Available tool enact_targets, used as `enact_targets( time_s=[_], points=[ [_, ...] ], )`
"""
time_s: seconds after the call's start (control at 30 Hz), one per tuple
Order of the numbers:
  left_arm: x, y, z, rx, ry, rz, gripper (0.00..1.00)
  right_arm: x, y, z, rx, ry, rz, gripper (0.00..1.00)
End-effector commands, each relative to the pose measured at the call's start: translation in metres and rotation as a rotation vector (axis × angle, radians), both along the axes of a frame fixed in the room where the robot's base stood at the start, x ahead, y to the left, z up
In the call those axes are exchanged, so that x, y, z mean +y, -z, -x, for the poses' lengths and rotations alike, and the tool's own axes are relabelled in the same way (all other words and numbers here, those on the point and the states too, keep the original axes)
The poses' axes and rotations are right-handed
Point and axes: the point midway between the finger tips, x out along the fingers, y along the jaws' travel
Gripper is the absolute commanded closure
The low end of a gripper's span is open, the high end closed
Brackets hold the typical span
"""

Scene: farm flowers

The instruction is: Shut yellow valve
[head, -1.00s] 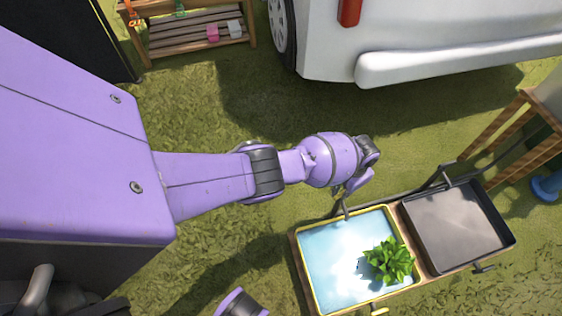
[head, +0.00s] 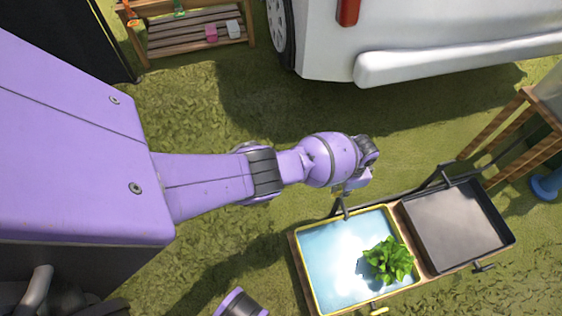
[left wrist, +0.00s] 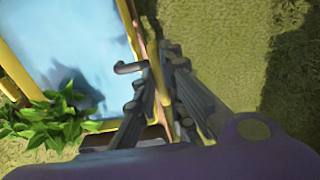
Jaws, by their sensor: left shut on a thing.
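My left gripper (head: 352,185) is at the back edge of a yellow-rimmed basin (head: 312,272), beside its dark spout (head: 343,208). In the left wrist view its dark fingers (left wrist: 160,85) are closed around a narrow yellow piece (left wrist: 154,68), which looks like the yellow valve's handle. The grey spout (left wrist: 130,67) is just left of the fingers. Another yellow handle (head: 378,311) sticks out at the basin's front. My right gripper is not in view.
The basin holds pale blue water and a leafy green plant (head: 388,261). A dark empty basin (head: 455,230) with its own tap adjoins it on the right. A white vehicle (head: 430,40) stands behind. Grass lies open between them.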

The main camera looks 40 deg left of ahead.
Motion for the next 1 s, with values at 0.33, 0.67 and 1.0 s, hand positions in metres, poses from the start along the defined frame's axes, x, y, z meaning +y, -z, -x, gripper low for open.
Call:
enact_targets(
  time_s=[0.33,0.67,1.0],
  points=[
    [-0.001,-0.001,-0.001,0.0,0.003,0.0,0.71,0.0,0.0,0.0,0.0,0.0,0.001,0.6],
    [-0.001,-0.007,-0.003,-0.003,0.002,0.001,0.71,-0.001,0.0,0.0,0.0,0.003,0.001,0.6],
    [-0.001,-0.061,-0.002,-0.006,0.004,0.002,0.71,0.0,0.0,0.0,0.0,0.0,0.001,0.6]
  ],
)
